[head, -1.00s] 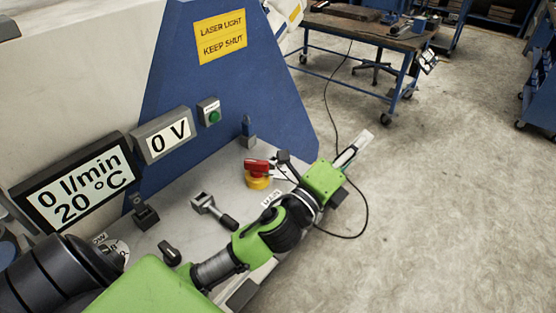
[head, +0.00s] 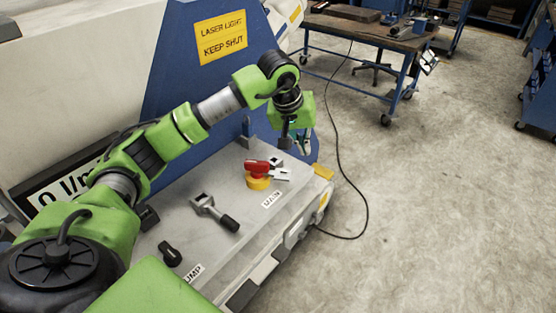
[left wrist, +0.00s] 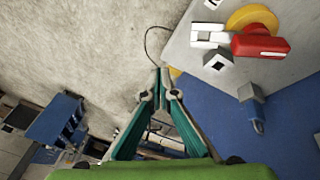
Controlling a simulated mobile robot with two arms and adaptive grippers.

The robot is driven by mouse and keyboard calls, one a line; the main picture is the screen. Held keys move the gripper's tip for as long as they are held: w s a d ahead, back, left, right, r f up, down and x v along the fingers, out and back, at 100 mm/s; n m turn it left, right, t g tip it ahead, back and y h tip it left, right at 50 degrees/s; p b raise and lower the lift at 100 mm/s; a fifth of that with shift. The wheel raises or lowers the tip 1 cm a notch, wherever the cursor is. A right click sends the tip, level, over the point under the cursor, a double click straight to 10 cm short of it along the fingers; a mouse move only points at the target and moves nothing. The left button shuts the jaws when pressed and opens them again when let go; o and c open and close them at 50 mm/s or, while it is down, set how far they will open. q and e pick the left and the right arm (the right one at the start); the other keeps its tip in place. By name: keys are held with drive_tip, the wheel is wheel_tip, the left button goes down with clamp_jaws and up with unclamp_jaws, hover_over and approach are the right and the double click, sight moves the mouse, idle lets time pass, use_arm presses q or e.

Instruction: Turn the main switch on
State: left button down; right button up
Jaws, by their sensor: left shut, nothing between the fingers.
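The main switch is a red handle (head: 257,167) on a round yellow base (head: 258,183), on the grey console top beside a label reading MAIN (head: 271,199). In the left wrist view the red handle (left wrist: 262,42) and yellow base (left wrist: 252,17) sit at the upper right. A pale bracket-like piece (left wrist: 208,37) is beside the handle. My left gripper (head: 305,147) hangs beyond and right of the switch, apart from it, near the console's right end. Its teal fingers (left wrist: 160,80) are shut and empty. My right gripper is not in view.
On the console stand a grey lever with a black grip (head: 216,212), a black knob (head: 170,253) and a small blue-topped part (head: 247,130). A blue panel (head: 180,75) rises behind. A cable (head: 340,150) lies on the open floor at right.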

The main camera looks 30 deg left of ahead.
sight(280, 161)
use_arm(q)
drive_tip(key=s+a+r+y, duration=0.1)
drive_tip(key=a+r+y, duration=0.15)
drive_tip(key=a, duration=0.55)
drive_tip(key=shift+g, duration=0.3)
drive_tip(key=p+x, duration=0.1)
drive_tip(key=x, duration=0.2)
drive_tip(key=p+x, duration=0.1)
drive_tip(key=x, duration=0.2)
drive_tip(key=p+x, duration=0.1)
drive_tip(key=x, duration=0.2)
drive_tip(key=shift+d+f, duration=0.25)
drive_tip(key=shift+d, duration=0.05)
drive_tip(key=shift+f+p, duration=0.3)
drive_tip(key=shift+p, duration=0.05)
drive_tip(key=shift+s+d+p, duration=0.35)
drive_tip(key=shift+s+p, duration=0.1)
drive_tip(key=shift+s, duration=0.4)
drive_tip(key=shift+s+d+p, duration=0.4)
drive_tip(key=shift+s, duration=0.45)
drive_tip(key=shift+f, duration=0.1)
drive_tip(key=shift+w, duration=0.1)
